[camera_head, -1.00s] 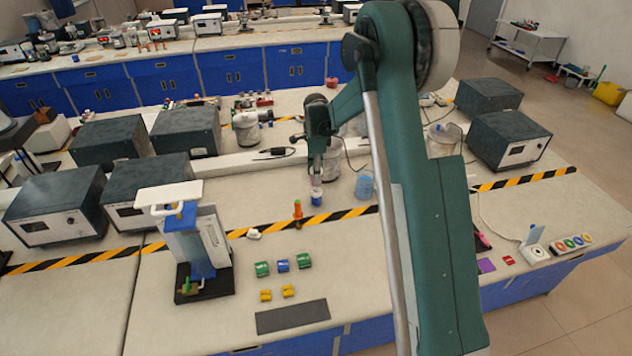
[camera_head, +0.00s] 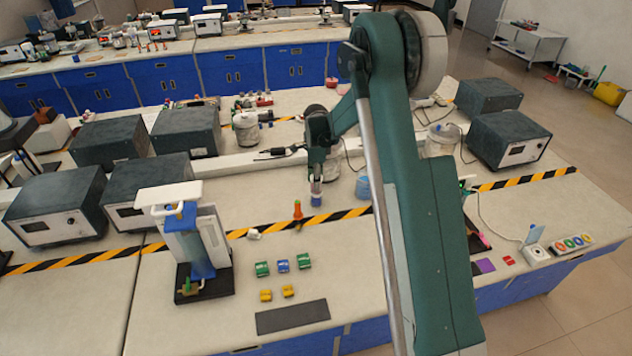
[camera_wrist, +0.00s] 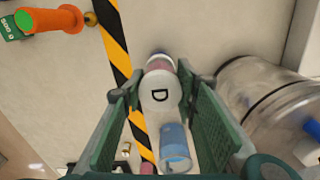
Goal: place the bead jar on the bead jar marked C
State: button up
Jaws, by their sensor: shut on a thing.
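My gripper (camera_wrist: 165,105) is shut on a bead jar (camera_wrist: 160,94) with a white round lid marked D. The jar sits between the two green fingers, and a pinkish body shows beyond the lid in the wrist view. In the head view my gripper (camera_head: 316,182) points down just behind the striped tape. A small blue-bodied piece (camera_head: 316,200) shows directly under its fingertips. I cannot tell whether this is the held jar's lower part or a separate jar beneath it. No letter C is readable in either view.
A light-blue clear container (camera_head: 363,188) stands close to the right of my gripper. A large clear jar (camera_wrist: 262,95) stands behind it. An orange-handled tool (camera_head: 298,211) is to the left by the striped tape (camera_head: 350,213).

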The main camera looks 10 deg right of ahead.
jog(key=shift+f, duration=0.2)
jog(key=o, duration=0.9)
jog(key=shift+r, duration=0.1)
jog(key=shift+r, duration=0.1)
notch_tip(320, 180, up, 12)
jog(key=shift+r, duration=0.1)
jog(key=shift+s, duration=0.1)
dwell(0.6)
